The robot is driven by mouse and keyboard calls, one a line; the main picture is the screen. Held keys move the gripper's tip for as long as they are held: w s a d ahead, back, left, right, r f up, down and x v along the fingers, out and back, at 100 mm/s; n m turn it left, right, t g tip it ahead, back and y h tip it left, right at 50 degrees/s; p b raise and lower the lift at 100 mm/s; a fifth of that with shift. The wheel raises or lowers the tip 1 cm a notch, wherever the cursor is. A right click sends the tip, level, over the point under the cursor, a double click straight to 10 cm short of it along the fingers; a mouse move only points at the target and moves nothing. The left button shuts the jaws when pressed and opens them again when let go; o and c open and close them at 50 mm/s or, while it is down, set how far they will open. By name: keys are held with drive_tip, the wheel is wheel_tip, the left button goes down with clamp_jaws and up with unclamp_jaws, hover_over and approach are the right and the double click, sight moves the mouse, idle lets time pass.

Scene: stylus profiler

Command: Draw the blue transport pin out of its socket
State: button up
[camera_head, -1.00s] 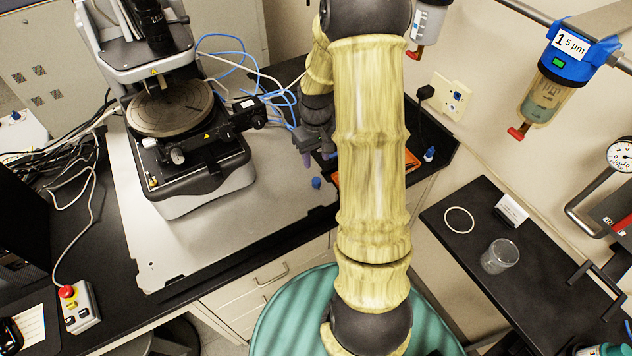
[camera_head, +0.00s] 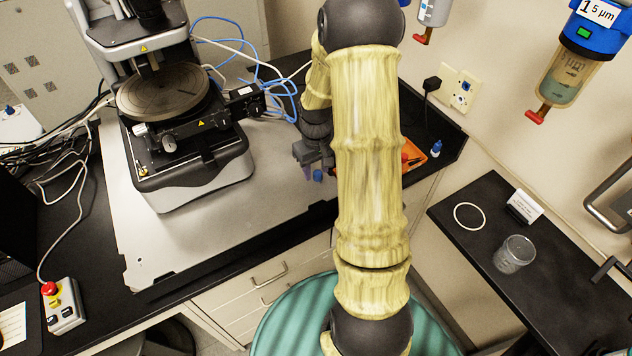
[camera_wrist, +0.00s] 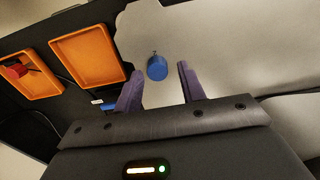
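The blue transport pin (camera_wrist: 157,68) shows in the wrist view as a short blue cylinder on the pale grey plate (camera_wrist: 215,40). My gripper (camera_wrist: 160,69) is open, with one purple finger on each side of the pin and a visible gap to both. I cannot tell how high the fingertips are above the plate. In the head view the pin (camera_head: 318,175) is a small blue spot near the right edge of the plate, right beside my gripper's fingers (camera_head: 310,172). My arm hides part of that area. The socket is hidden under the pin.
The profiler (camera_head: 185,165) stands on the plate to the left, with blue and white cables (camera_head: 285,100) behind. Two orange trays (camera_wrist: 117,72) lie left of my gripper in the wrist view, the outer one (camera_wrist: 50,88) holding something red. A small blue-capped bottle (camera_head: 436,150) stands right.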

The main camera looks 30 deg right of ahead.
drive_tip(key=shift+s+d+f, duration=0.1)
drive_tip(key=shift+d+f, duration=0.1)
drive_tip(key=shift+f, duration=0.5)
drive_tip(key=shift+a, duration=0.1)
clamp_jaws()
